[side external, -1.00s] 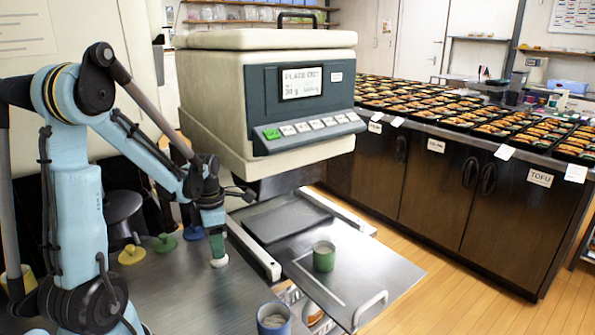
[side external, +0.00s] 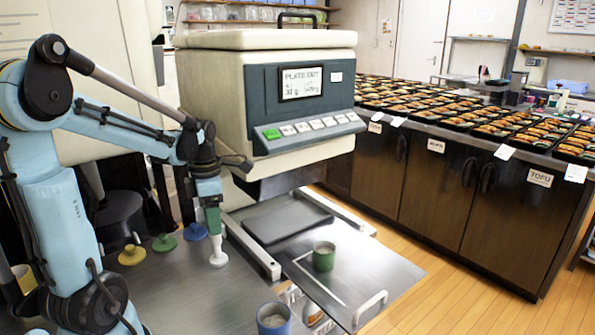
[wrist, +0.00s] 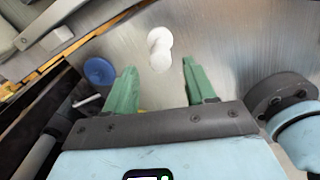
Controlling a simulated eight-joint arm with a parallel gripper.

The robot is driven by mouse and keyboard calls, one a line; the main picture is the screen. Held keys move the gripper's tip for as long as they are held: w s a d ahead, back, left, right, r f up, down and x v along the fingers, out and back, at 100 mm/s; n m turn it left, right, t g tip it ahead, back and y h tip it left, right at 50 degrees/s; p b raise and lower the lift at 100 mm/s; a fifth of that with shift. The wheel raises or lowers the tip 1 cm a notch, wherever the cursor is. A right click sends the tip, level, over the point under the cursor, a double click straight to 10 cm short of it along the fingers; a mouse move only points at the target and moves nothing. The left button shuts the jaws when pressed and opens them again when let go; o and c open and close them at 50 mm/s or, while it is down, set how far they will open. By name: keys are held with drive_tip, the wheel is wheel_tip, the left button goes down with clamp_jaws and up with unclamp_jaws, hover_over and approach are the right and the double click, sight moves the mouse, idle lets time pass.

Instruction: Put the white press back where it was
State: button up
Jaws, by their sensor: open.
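The white press (side external: 218,252) stands upright on the metal counter, beside the end of the row of other presses. My gripper (side external: 214,232) is right above it, with its green fingers around or just over the top of the press; the side view does not show which. In the wrist view my gripper (wrist: 158,68) has its two green fingers spread wide apart. The white press (wrist: 160,50) shows between and beyond the fingertips, with clear gaps on both sides.
Blue (side external: 195,231), green (side external: 165,242) and yellow (side external: 131,254) presses stand to the left. A machine (side external: 265,100) is behind. A green cup (side external: 323,257) sits on the metal plate at right, and a blue cup (side external: 273,318) is in front.

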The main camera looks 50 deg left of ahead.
wheel_tip(320, 180, up, 5)
drive_tip(key=shift+f, duration=0.1)
drive_tip(key=shift+w+d+r+m, duration=0.2)
drive_tip(key=shift+d+m, duration=0.2)
drive_tip(key=shift+m, duration=0.2)
drive_tip(key=w+d+m+t, duration=0.1)
drive_tip(key=d+m+t, duration=0.2)
drive_tip(key=d+m, duration=0.7)
drive_tip(key=w+d+f+m+t, duration=0.1)
drive_tip(key=d+m+t, duration=0.3)
drive_tip(key=m, duration=1.7)
drive_tip(key=shift+w+d+f+m, duration=0.25)
drive_tip(key=shift+w+d+m, duration=0.25)
drive_tip(key=shift+d, duration=2.35)
